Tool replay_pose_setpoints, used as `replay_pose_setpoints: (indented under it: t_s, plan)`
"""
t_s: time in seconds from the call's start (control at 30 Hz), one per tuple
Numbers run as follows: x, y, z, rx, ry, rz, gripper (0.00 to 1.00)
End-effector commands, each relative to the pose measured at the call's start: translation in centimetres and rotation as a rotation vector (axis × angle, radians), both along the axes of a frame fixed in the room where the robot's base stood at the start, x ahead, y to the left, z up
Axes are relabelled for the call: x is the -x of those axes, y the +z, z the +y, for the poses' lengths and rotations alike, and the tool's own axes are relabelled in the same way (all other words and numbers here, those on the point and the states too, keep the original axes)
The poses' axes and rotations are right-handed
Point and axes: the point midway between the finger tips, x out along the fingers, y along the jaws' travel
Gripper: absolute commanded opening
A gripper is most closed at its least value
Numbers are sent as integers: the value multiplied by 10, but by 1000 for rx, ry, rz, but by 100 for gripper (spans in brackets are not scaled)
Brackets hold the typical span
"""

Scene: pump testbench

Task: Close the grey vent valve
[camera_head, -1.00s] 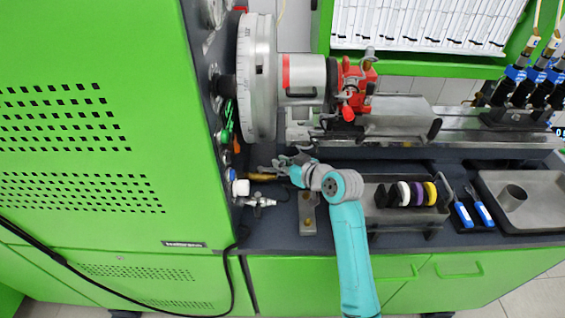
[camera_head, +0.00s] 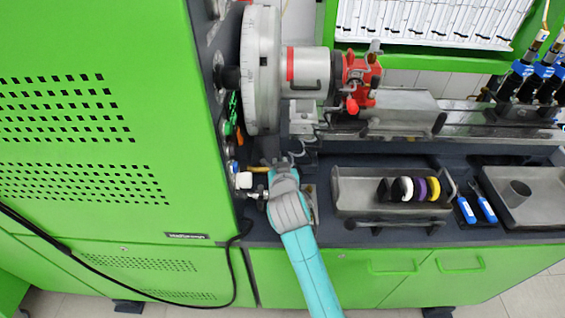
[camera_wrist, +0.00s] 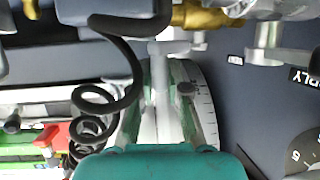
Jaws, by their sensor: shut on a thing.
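The grey vent valve (camera_head: 255,194) is a small silver fitting low on the green cabinet's right side, beside a white knob (camera_head: 243,180). My gripper (camera_head: 268,172) is right against this fitting, pointing away from the camera, and is shut on part of it. My gripper and wrist hide much of the valve, so the handle's exact angle cannot be told.
The large silver disc (camera_head: 260,70) and red clamp (camera_head: 358,82) stand above and behind my gripper. A metal tray (camera_head: 352,190) with several coloured rings is to the right. A black coiled cable (camera_wrist: 95,100) hangs close in the wrist view. The floor in front is clear.

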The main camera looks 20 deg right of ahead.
Motion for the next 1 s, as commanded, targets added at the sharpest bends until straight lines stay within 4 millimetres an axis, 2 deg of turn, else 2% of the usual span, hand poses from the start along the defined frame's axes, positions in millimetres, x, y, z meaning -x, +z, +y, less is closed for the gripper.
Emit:
replay_pose_setpoints:
  t_s: [0.27,0.7,0.73,0.83,1.0]
  plan:
    - [2,0,4,-1,-65,2,0]
    - [2,-1,4,-1,-74,3,0]
    - [2,-1,4,-1,-74,3,17]
    - [2,-1,4,-1,-74,3,41]
    - [2,-1,4,0,-74,2,41]
